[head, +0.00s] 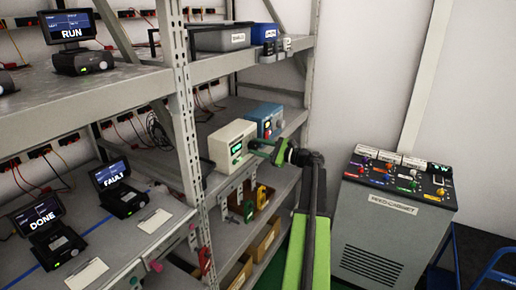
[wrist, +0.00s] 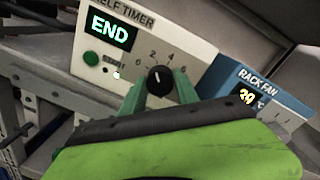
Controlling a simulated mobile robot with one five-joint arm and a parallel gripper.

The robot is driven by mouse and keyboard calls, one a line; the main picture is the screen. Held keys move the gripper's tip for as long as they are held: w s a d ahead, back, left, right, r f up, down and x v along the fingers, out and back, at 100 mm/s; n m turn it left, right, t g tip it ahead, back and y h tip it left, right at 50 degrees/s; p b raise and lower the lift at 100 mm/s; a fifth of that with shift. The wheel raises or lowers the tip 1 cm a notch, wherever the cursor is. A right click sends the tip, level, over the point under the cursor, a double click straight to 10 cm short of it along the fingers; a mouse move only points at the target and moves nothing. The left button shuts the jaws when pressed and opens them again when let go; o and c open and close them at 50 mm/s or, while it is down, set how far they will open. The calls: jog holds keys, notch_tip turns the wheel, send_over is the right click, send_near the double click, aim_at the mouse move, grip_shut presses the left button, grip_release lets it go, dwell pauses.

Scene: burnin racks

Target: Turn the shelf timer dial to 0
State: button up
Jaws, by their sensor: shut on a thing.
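The shelf timer (head: 232,133) is a cream box on the middle shelf of the rack. In the wrist view the timer (wrist: 178,32) shows END on its lit display, with a green START button below and a small light beside it. Its black dial (wrist: 160,80) has a white pointer mark pointing roughly up, between the printed numbers; I cannot tell the exact number. My gripper (wrist: 161,88) has its green fingers on both sides of the dial, shut on it. In the head view my gripper (head: 262,147) reaches the timer's front and hides the dial.
The blue RACK FAN box (wrist: 255,95) stands close on the timer's right; it also shows in the head view (head: 265,113). A rack post (head: 181,100) rises to the left. A grey cabinet (head: 390,230) with coloured knobs stands to the right of my arm.

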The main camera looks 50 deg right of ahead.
grip_shut()
jog(key=shift+n, duration=0.3)
jog(key=n, duration=0.3)
jog(key=shift+a+n+p, duration=0.1)
jog(key=shift+n+p, duration=0.25)
jog(key=shift+n, duration=1.65)
jog(key=o, duration=1.1)
grip_release()
